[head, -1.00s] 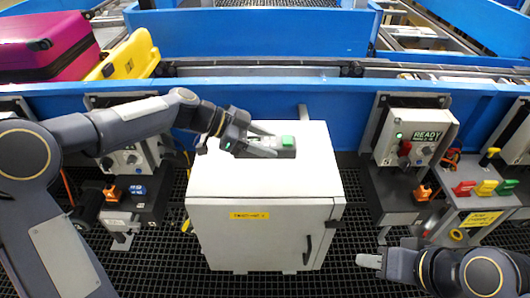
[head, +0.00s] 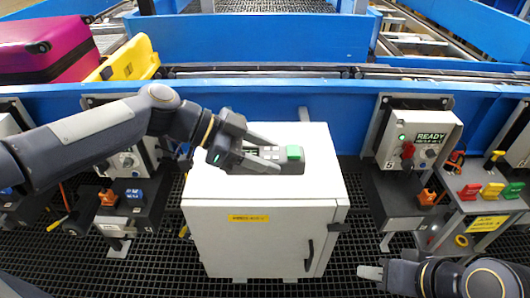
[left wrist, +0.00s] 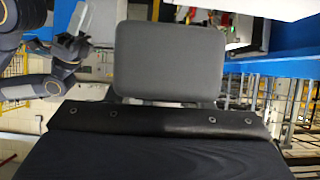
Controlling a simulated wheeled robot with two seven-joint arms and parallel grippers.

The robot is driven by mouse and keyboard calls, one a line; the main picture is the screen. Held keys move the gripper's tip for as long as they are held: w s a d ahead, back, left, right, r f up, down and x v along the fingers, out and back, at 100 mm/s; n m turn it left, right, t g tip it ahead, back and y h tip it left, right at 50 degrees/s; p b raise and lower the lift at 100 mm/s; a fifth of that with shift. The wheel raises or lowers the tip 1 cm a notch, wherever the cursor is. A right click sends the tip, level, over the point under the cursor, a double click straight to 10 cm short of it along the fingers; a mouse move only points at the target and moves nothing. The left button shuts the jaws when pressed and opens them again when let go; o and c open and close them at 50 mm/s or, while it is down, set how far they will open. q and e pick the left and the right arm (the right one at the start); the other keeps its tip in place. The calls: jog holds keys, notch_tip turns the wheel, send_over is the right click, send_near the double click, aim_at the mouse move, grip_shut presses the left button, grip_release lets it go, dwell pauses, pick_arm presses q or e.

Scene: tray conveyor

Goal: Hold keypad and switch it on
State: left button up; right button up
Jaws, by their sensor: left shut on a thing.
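The keypad (head: 291,165) is a small dark box with a large green button and small pale keys on its top face. In the head view it is over the top of the white cabinet (head: 212,181). My left gripper (head: 268,152) is shut on its left part, with the green button clear at the right end. I cannot tell whether the keypad touches the cabinet top. My right gripper (head: 370,272) is low at the right, well apart from the keypad; its jaw opening is unclear.
A panel with red, yellow and green switches (head: 491,190) is at the far right. A blue conveyor wall (head: 250,100) runs behind. A magenta suitcase (head: 45,40) lies at upper left.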

pick_arm(q)
jog(key=shift+n+t, duration=0.4)
jog(key=w+f, duration=0.3)
jog(key=w, duration=0.1)
jog(key=w+f, duration=0.3)
jog(key=w, duration=0.2)
jog(key=w+f, duration=0.3)
jog(key=w, duration=0.1)
jog(key=shift+w+f, duration=0.2)
jog(key=shift+f, duration=0.1)
jog(key=shift+w+f, duration=0.2)
jog(key=shift+f, duration=1.1)
jog(key=shift+f, duration=0.1)
jog(key=shift+f+b, duration=0.35)
jog(key=shift+b, duration=0.2)
jog(key=o, duration=1)
jog(key=shift+r, duration=0.1)
jog(key=shift+c, duration=0.2)
jog(key=shift+c, duration=0.2)
